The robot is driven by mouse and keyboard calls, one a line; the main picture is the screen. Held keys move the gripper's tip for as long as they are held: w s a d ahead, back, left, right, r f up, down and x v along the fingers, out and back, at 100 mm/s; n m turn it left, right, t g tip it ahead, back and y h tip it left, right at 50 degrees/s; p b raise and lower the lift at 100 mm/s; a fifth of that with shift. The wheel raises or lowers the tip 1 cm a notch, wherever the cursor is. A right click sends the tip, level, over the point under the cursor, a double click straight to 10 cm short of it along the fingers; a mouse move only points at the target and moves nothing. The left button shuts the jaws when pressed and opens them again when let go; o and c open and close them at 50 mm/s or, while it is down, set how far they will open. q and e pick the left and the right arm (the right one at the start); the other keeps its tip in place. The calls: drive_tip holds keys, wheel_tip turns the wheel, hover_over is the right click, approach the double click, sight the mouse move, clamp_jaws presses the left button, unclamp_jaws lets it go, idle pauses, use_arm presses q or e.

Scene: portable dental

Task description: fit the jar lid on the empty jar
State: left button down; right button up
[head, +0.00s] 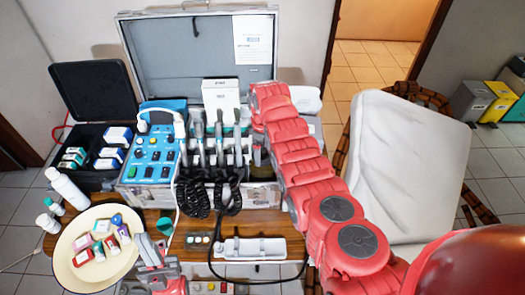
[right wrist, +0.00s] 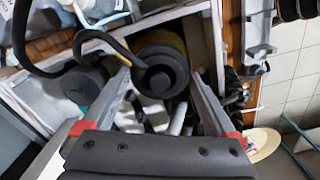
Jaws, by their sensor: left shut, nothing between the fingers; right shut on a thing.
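In the right wrist view a black round lid with a raised knob (right wrist: 160,77) sits between my right gripper's two fingers (right wrist: 163,82). The gripper is shut on it. A yellowish-olive jar (right wrist: 160,44) shows directly behind the lid; I cannot tell whether they touch. An olive jar (head: 262,172) also shows in the head view, in the case's right part, beside my red right arm. My left gripper (head: 150,250) is low at the left in the head view, near the plate, shut and empty.
An open metal case (head: 155,197) holds a blue control unit (head: 153,150) and several handpieces with coiled black cords (head: 225,198). A cream plate (head: 68,272) bears several small bottles. A dark grey cylinder (right wrist: 82,86) and a black hose (right wrist: 28,58) lie left of the fingers.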

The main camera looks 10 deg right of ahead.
drive_tip(key=shift+f+b, duration=0.35)
drive_tip(key=shift+f, duration=0.1)
drive_tip(key=shift+f, duration=0.15)
idle(0.3)
drive_tip(key=o, duration=1)
